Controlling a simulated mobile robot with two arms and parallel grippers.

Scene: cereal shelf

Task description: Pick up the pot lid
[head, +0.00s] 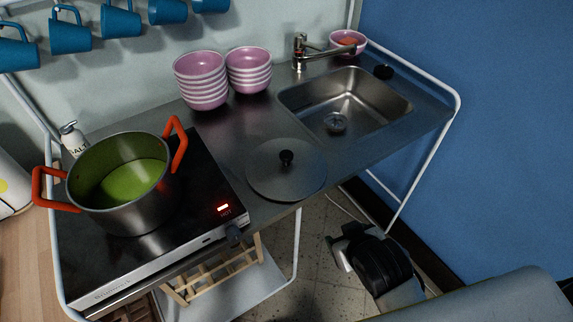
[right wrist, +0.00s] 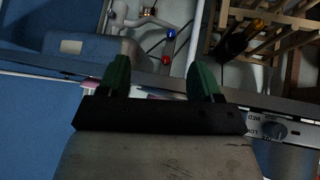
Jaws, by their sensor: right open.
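The pot lid (head: 265,184) is a round grey metal disc with a black knob (head: 286,158). It lies flat on the metal counter, between the hot plate and the sink, near the front edge. My right gripper (right wrist: 160,78) is open, with its two green fingers apart and no object held between them. In the head view my right arm's dark wrist is in front of and below the counter, to the right of the lid and apart from it. I cannot make out the lid in the right wrist view. My left gripper is not in view.
A pot (head: 140,216) with red handles and green contents stands on the hot plate (head: 205,228), whose red light is lit. Stacked pink bowls (head: 201,82) stand behind. The sink (head: 320,100) and tap (head: 300,52) are at right. Blue mugs (head: 121,22) hang above.

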